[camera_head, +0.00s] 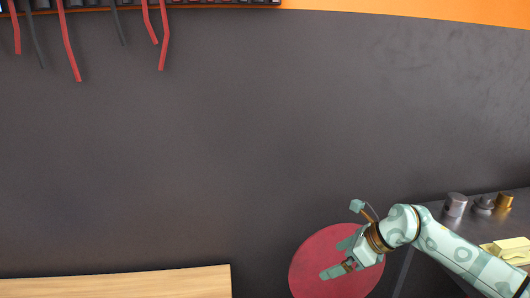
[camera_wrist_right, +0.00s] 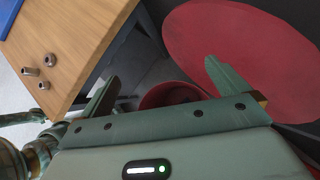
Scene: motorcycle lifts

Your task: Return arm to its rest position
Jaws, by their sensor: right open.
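My right arm comes in from the lower right of the head view. Its right gripper (camera_head: 337,260) is open and appears in front of a round red disc (camera_head: 320,270). In the right wrist view, the two fingers of this gripper (camera_wrist_right: 162,75) stand well apart with nothing between their tips. My left gripper cannot be made out in the head view. Pale green parts of my own body show at the left edge of the wrist view; I cannot tell which parts they are.
A grey bench (camera_head: 430,225) at the right bears metal cylinders (camera_head: 455,205) and yellow blocks (camera_head: 508,250). A wooden tabletop (camera_head: 130,284) lies at lower left. In the wrist view, a wooden table (camera_wrist_right: 80,50) holds small metal parts (camera_wrist_right: 40,66). Red and black handles hang at top left.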

